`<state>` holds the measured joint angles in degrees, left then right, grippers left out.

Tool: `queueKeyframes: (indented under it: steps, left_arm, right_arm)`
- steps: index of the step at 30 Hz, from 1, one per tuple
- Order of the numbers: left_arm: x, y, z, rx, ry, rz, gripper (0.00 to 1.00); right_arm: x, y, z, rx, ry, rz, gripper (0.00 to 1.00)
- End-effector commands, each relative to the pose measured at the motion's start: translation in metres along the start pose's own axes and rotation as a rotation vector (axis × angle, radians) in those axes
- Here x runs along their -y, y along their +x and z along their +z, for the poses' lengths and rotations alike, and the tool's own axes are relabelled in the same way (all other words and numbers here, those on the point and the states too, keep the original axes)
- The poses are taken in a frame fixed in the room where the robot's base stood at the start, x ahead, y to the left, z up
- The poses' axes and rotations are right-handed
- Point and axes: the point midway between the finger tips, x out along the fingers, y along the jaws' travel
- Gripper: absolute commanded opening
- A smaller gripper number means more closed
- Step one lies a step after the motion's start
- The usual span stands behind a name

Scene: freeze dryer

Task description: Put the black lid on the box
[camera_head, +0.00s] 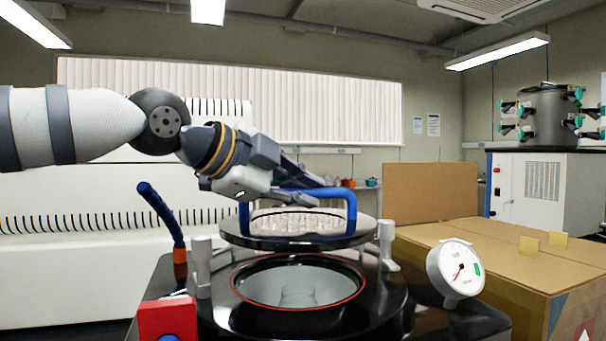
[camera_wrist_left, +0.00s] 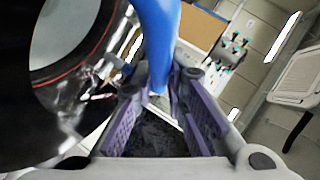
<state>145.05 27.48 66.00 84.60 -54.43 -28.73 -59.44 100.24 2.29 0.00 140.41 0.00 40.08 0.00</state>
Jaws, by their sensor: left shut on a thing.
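The black lid (camera_head: 235,236) is a round disc with a dark rim, a clear-looking centre and a blue handle (camera_head: 351,212). My left gripper (camera_head: 308,197) is shut on the blue handle, which also shows between its fingers in the left wrist view (camera_wrist_left: 157,45). The lid hangs roughly level above and slightly behind the box's round opening, apart from its near rim. The box (camera_head: 390,312) is black, with a red-ringed opening (camera_head: 298,281) that is uncovered in front. Whether the lid's far edge touches anything is hidden. My right gripper is not in view.
Grey posts (camera_head: 201,265) and (camera_head: 387,243) flank the opening. A white dial gauge (camera_head: 455,268) is at its right, a red block (camera_head: 167,318) and blue hose (camera_head: 161,213) at its left. Cardboard boxes (camera_head: 500,262) stand on the right.

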Motion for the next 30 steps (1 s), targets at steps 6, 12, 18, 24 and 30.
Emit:
queueKeyframes:
  steps: [6, 12, 18, 24, 30]
  left_arm:
    - [-0.021, 0.009, 0.009, -0.002, 0.001, -0.004, 0.00]
    - [-0.038, 0.017, 0.017, -0.002, 0.002, -0.005, 0.00]
    - [-0.047, 0.022, 0.021, -0.003, 0.002, -0.004, 0.00]
    - [-0.049, 0.023, 0.022, -0.003, 0.001, -0.005, 0.00]
    - [-0.049, 0.022, 0.022, -0.003, 0.001, -0.005, 0.00]
  right_arm:
    - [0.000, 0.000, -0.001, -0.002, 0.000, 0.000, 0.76]
    - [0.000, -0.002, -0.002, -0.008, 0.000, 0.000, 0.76]
    - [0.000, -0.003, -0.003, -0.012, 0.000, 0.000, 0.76]
    - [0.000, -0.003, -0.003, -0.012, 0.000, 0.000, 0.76]
    - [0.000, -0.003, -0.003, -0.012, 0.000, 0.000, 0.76]
